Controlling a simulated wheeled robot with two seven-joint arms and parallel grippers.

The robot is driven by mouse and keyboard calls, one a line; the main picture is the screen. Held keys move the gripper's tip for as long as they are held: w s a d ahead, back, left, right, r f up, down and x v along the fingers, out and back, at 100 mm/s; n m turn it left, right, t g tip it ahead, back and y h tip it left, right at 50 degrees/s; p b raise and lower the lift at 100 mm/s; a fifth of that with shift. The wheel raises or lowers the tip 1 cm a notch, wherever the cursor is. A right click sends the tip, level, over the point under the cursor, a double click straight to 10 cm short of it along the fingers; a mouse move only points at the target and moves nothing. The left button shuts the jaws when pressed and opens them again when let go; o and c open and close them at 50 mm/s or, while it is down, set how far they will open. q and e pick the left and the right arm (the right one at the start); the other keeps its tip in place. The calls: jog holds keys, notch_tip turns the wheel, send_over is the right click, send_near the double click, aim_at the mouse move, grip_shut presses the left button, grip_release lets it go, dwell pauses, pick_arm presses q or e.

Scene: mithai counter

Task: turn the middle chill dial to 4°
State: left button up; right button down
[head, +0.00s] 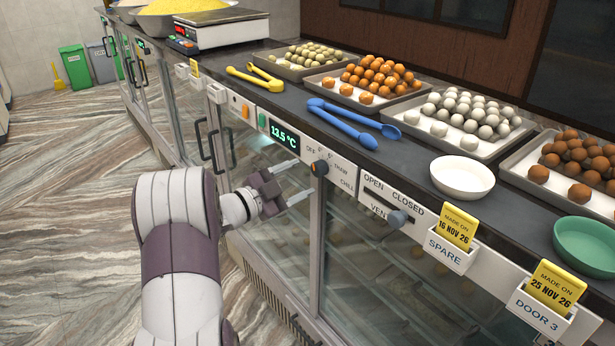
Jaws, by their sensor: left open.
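The chill dial (319,168) is a dark round knob with an orange mark on the white front strip of the counter. Small lettering surrounds it, with "CHILL" to its lower right; its exact setting is too small to read. A green display (284,135) left of it reads 13.5 °C. My left gripper (304,176) is open and empty in front of the strip. Its two fingers point toward the dial, one above the other, with the fingertips just left of the knob. I cannot tell whether they touch it. My right gripper is out of view.
A vent slider (397,218) marked OPEN and CLOSED sits right of the dial. Yellow date cards (457,227) stand in holders farther right. Glass doors with dark handles are below. Blue tongs (343,124), a white bowl (462,177) and sweet trays lie on the counter top.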

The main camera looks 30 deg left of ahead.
pick_arm(q)
jog(key=b+v, duration=0.1)
jog(key=v, duration=0.8)
jog(key=s+a+f+n+g+y, duration=0.2)
jog(key=a+f+n+g+y, duration=0.3)
jog(key=a+f+n+y, duration=0.45)
jog(key=s+d+f+n+g+y+p, duration=0.1)
jog(key=s+d+f+n+g+y, duration=0.1)
jog(key=s+d+f+n+g, duration=0.15)
jog(key=s+d+g+h+p, duration=0.1)
jog(key=s+d+g+h, duration=0.1)
jog(key=d, duration=1.2)
jog(key=s+d+g+h+p, duration=0.1)
jog(key=s+d+g+h, duration=0.2)
jog(key=d, duration=1)
jog(key=s+g, duration=0.2)
jog(key=s, duration=0.2)
jog(key=shift+s+d, duration=0.25)
jog(key=shift+d, duration=0.15)
